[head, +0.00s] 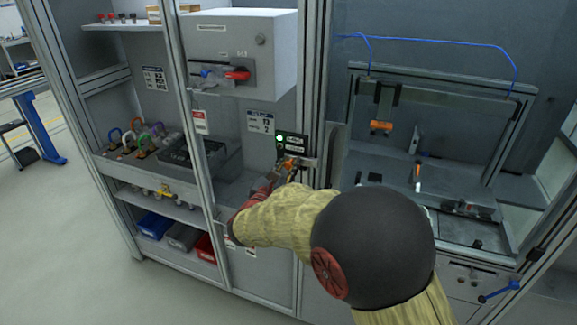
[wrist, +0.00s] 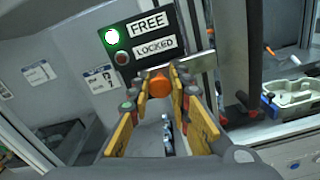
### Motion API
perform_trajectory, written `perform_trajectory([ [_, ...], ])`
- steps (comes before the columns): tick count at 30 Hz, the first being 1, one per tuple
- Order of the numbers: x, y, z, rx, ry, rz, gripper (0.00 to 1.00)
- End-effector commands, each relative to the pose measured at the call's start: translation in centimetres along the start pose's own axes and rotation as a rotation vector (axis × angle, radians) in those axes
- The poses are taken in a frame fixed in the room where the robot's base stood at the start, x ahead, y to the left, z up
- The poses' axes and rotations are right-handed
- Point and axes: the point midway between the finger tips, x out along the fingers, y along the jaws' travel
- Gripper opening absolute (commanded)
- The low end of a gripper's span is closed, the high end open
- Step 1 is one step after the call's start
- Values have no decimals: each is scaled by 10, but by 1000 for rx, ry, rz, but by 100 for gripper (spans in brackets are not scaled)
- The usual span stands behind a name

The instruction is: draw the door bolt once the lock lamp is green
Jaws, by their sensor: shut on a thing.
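The lock lamp panel (wrist: 150,40) is dark with two labels, FREE and LOCKED. Its green lamp (wrist: 112,37) beside FREE is lit; the lamp beside LOCKED is dim. The panel also shows in the head view (head: 291,143). Just below it, a flat metal bar (wrist: 190,65) runs sideways, and an orange knob (wrist: 159,84) sits at the bar. I take these for the door bolt. My gripper (wrist: 160,90) is shut on the orange knob, with a finger on each side. In the head view my gripper (head: 288,168) is at the bolt, partly hidden by my arm.
Behind the frame at right is a workcell with a fixture (head: 468,209) and a blue cable (head: 430,42). At left, shelves hold padlocks (head: 145,138) and coloured bins (head: 185,236). A grey box with a red switch (head: 238,75) hangs above.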

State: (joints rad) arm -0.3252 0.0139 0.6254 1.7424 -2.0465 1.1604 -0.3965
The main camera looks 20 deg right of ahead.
Motion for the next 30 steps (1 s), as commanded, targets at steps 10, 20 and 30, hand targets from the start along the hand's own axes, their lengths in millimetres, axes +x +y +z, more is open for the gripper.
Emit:
perform_trajectory([
  [10, 0, 0, 0, 0, 0, 0, 0],
  [20, 0, 27, -7, 0, 0, 2, 0],
  [30, 0, 44, -11, 1, 0, 2, 0],
])
